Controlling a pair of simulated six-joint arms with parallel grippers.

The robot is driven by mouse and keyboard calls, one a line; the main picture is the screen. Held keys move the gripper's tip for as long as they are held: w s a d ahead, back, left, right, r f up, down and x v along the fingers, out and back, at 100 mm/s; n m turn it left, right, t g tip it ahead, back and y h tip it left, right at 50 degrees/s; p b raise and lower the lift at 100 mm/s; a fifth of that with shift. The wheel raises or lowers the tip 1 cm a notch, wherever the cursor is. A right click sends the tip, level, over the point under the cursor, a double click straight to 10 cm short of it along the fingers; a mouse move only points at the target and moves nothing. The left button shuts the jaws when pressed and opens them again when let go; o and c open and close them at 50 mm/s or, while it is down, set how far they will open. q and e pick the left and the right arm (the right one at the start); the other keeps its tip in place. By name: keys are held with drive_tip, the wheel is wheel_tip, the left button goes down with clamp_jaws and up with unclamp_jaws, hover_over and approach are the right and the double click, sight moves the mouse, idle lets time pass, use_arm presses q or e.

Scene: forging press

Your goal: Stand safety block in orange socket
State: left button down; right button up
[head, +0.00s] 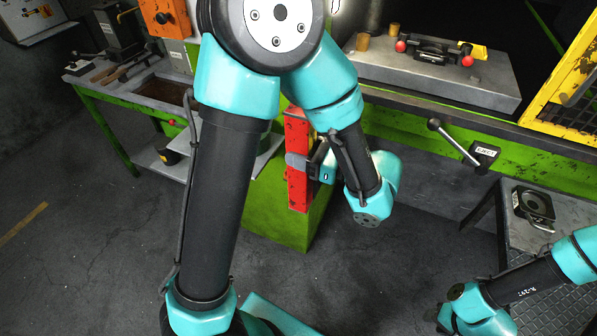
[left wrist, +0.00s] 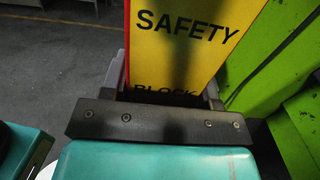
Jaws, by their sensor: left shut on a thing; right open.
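The safety block (head: 297,155) is a tall bar with red sides, held roughly upright in front of the green machine frame. Its yellow face with black "SAFETY BLOCK" lettering fills the upper middle of the left wrist view (left wrist: 190,45). My left gripper (head: 303,165) is shut on the block around its middle; in the left wrist view the dark gripper body covers the face below the lettering. I cannot make out the orange socket in either view; my left arm hides part of the scene.
The green press frame (head: 300,228) stands right behind the block. A grey die plate (head: 437,82) with red-knobbed parts lies on the press bed. A lever (head: 455,142) juts out right of centre. A side table (head: 520,232) stands at right; a green workbench (head: 110,128) at left.

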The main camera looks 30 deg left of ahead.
use_arm(q)
drive_tip(key=shift+w, duration=0.1)
drive_tip(key=w+a+f, duration=0.1)
drive_tip(key=w+a, duration=0.6)
drive_tip(key=w, duration=0.5)
drive_tip(key=shift+w+a+f, duration=0.15)
drive_tip(key=shift+w+a, duration=0.05)
drive_tip(key=shift+a, duration=0.1)
drive_tip(key=shift+w+a+f, duration=0.1)
drive_tip(key=shift+w+f, duration=0.1)
drive_tip(key=shift+f, duration=0.4)
drive_tip(key=shift+w+a+f, duration=0.15)
drive_tip(key=shift+f, duration=0.45)
drive_tip(key=shift+w+a+f, duration=0.1)
drive_tip(key=shift+w+f, duration=0.1)
drive_tip(key=shift+f, duration=0.4)
drive_tip(key=shift+c, duration=1.8)
unclamp_jaws()
drive_tip(key=shift+f, duration=0.15)
